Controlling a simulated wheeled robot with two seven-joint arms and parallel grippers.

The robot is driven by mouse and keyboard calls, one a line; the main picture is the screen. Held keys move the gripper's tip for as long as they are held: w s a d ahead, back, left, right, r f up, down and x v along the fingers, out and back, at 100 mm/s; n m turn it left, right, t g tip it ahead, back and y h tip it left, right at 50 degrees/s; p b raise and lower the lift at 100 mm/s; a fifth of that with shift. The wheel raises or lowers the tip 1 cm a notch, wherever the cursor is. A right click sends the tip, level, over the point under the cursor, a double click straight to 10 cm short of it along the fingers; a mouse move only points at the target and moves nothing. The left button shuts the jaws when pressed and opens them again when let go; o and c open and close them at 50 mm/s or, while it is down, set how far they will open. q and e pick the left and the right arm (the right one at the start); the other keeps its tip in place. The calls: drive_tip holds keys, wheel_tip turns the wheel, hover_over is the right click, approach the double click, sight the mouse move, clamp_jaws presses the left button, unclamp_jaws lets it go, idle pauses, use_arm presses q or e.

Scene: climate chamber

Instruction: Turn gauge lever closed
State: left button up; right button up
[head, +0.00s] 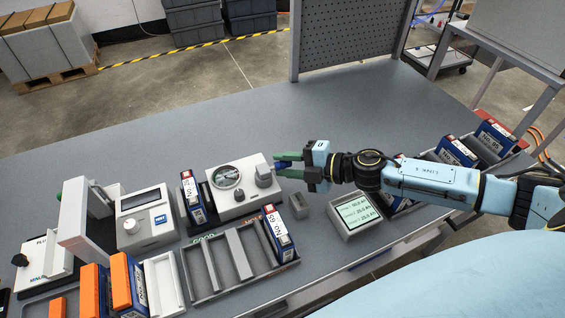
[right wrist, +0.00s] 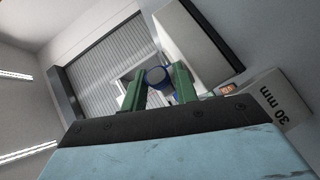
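The gauge is a white box (head: 238,198) with a round dial (head: 227,176), near the middle of the table in the head view. A grey round part (head: 263,176) sits at its right end, with a small blue lever end (head: 279,167) pointing right. My right gripper (head: 284,165) comes from the right, its green fingers on either side of the blue end. In the right wrist view the fingers (right wrist: 158,90) stand apart, with the blue, grey-faced lever part (right wrist: 158,76) between them. Contact is not clear. My left gripper is not in view.
A small grey block (head: 299,206), marked 30 mm in the right wrist view (right wrist: 262,98), stands below my right gripper. A display box (head: 355,215) is to its right. A sorting tray (head: 216,285) with a blue pack (head: 279,235) lies in front. The table behind is clear.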

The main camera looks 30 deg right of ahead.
drive_tip(key=shift+w+a+f, duration=0.1)
drive_tip(key=shift+w+a, duration=0.2)
drive_tip(key=shift+w, duration=0.1)
clamp_jaws()
drive_tip(key=shift+a, duration=0.1)
